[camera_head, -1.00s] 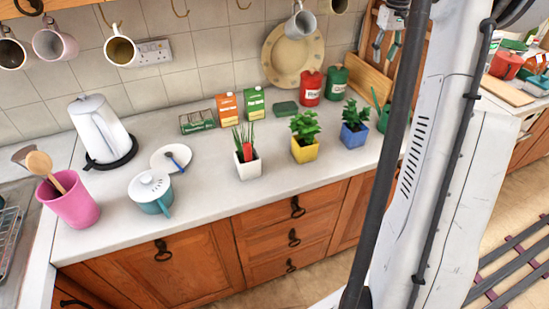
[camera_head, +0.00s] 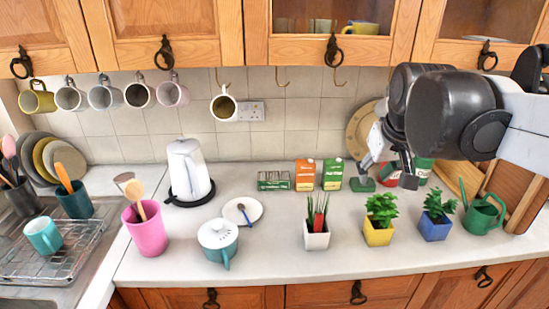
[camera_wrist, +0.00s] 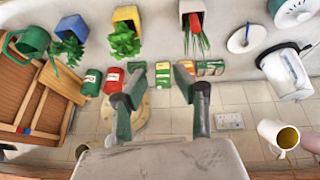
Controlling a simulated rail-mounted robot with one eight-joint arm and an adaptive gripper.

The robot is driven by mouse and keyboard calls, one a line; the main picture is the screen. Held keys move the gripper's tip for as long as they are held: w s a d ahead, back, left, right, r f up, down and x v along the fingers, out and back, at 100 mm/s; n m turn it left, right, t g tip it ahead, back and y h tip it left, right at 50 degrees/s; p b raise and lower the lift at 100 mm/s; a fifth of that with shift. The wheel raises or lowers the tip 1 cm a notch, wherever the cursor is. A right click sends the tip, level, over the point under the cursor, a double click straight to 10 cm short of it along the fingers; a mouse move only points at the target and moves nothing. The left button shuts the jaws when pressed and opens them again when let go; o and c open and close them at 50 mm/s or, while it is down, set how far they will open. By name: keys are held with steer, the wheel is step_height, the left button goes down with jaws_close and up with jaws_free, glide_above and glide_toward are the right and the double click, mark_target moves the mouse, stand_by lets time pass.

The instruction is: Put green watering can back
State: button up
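The green watering can (camera_head: 482,215) stands upright on the counter at the right, beside the blue plant pot. It also shows in the wrist view at the upper left (camera_wrist: 33,40), upside down because of the camera's angle. My gripper (camera_head: 394,164) hangs above the back of the counter, in front of the leaning plate and the canisters, left of and apart from the can. In the wrist view my gripper (camera_wrist: 158,88) has its two fingers spread with nothing between them.
Potted plants in blue (camera_head: 435,228), yellow (camera_head: 378,235) and white (camera_head: 316,240) pots stand left of the can. Wooden boards (camera_head: 526,190) lean close on its right. Red (camera_wrist: 112,80) and green (camera_wrist: 92,82) canisters stand behind. Mugs hang on the wall; the counter front is clear.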

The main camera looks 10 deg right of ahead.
steer(key=s+a+f+n+t+y, duration=0.1)
steer(key=s+a+f+t, duration=0.1)
steer(key=s+a+f, duration=0.6)
steer(key=s+a, duration=0.2)
steer(key=shift+s+a, duration=0.35)
step_height(320, 180, down, 6)
steer(key=b, duration=0.6)
steer(key=shift+f, duration=0.2)
steer(key=shift+r, duration=0.1)
steer(key=shift+d, duration=0.1)
